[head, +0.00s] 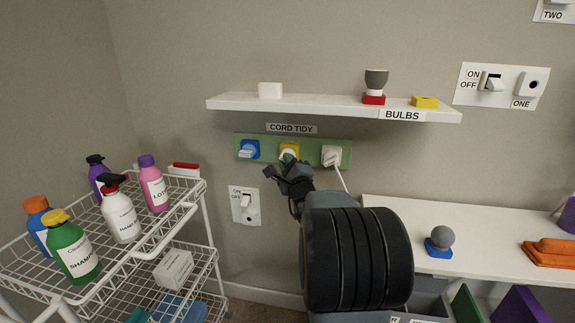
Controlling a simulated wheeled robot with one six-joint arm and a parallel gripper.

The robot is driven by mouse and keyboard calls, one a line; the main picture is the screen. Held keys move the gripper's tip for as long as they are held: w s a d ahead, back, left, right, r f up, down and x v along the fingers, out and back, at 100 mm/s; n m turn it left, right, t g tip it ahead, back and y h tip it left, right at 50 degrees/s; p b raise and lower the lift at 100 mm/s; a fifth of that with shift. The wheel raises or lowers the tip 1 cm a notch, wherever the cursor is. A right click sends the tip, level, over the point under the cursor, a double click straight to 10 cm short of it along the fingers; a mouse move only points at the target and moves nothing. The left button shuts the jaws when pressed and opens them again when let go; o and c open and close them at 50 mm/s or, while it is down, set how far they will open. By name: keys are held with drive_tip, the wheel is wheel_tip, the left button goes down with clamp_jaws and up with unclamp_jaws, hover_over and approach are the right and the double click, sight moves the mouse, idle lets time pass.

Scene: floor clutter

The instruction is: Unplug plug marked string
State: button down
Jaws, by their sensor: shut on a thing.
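A green board (267,152) on the wall, labelled CORD TIDY, carries several plugs in a row under the shelf. A blue plug (247,152) is at its left. A white plug (331,155) with a white cord hanging from it is at its right. In the middle, a yellow socket piece (290,148) has a pale, partly greenish plug (288,155) in front of it. My dark gripper (289,164) is at this middle plug and shut on it. The jaws hide its lower part. No marking reading "string" is legible on any plug.
A white shelf (225,102) labelled BULBS juts out above the board. A wall switch (245,206) is below left. A wire cart (190,221) with several bottles stands at left. A white ledge (480,240) with a grey ball on a blue base (438,248) is at right.

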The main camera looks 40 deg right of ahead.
drive_tip(key=shift+w+d, duration=0.35)
drive_tip(key=shift+d, duration=0.05)
drive_tip(key=c, duration=1)
unclamp_jaws()
drive_tip(key=shift+c, duration=0.2)
drive_tip(key=shift+s, duration=0.1)
drive_tip(key=p+v, duration=0.1)
drive_tip(key=v, duration=1.2)
drive_tip(key=shift+s, duration=0.3)
drive_tip(key=shift+a+f, duration=0.1)
drive_tip(key=shift+a, duration=0.05)
